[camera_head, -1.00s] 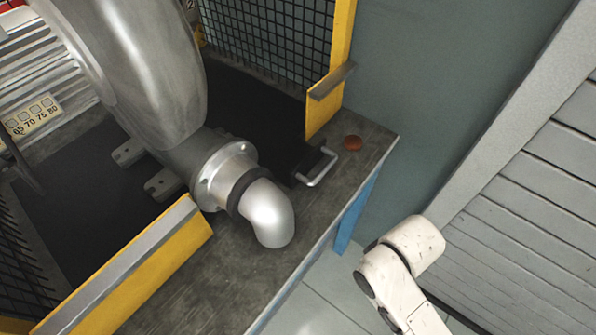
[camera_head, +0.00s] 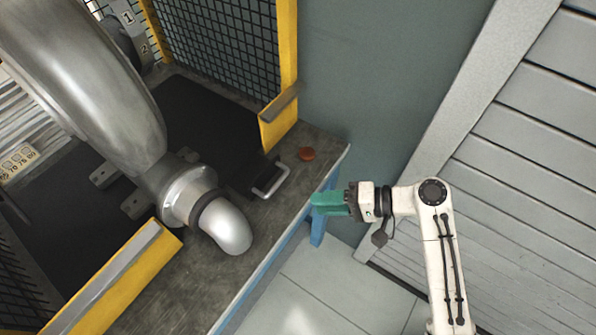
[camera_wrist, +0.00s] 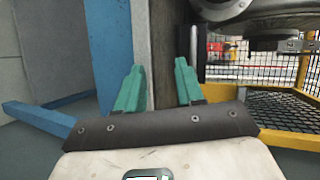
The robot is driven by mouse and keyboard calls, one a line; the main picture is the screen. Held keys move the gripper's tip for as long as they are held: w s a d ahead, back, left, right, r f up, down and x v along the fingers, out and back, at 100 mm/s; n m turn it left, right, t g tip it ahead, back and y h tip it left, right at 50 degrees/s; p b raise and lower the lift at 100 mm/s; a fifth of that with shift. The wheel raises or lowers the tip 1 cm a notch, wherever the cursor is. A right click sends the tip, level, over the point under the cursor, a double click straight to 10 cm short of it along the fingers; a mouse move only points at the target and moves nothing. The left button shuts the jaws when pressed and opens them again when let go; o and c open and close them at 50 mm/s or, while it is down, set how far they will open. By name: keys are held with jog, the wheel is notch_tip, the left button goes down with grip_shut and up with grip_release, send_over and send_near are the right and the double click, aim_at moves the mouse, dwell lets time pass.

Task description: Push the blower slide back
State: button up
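The blower (camera_head: 75,75) is a large grey metal housing with a bent outlet pipe (camera_head: 228,228). Right of the pipe, a dark slide plate (camera_head: 246,180) bears a silver U-shaped handle (camera_head: 271,181) near the bench's front edge. My gripper (camera_head: 314,204) has teal fingers and points left, just off the bench edge, to the right of the handle and apart from it. In the wrist view the two teal fingers (camera_wrist: 159,68) stand apart with nothing gripped between them. Whether the handle shows in the wrist view I cannot tell.
A reddish-brown round knob (camera_head: 307,154) sits on the bench (camera_head: 165,290) behind the handle. Yellow-framed mesh guards (camera_head: 285,60) stand at the back and front left. A blue bench leg (camera_head: 318,236) is below my gripper. A grey slatted shutter (camera_head: 530,160) is at right.

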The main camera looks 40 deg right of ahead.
aim_at(281, 183)
notch_tip(281, 183, up, 4)
jog(key=d+m+t, duration=0.1)
jog(key=d+t, duration=0.1)
jog(key=shift+y, duration=0.3)
jog(key=p+x, duration=0.1)
jog(key=x, duration=1)
jog(key=shift+w+d+f, duration=0.1)
jog(key=shift+w+f, duration=0.05)
jog(key=shift+w, duration=0.15)
jog(key=shift+c, duration=0.5)
grip_shut()
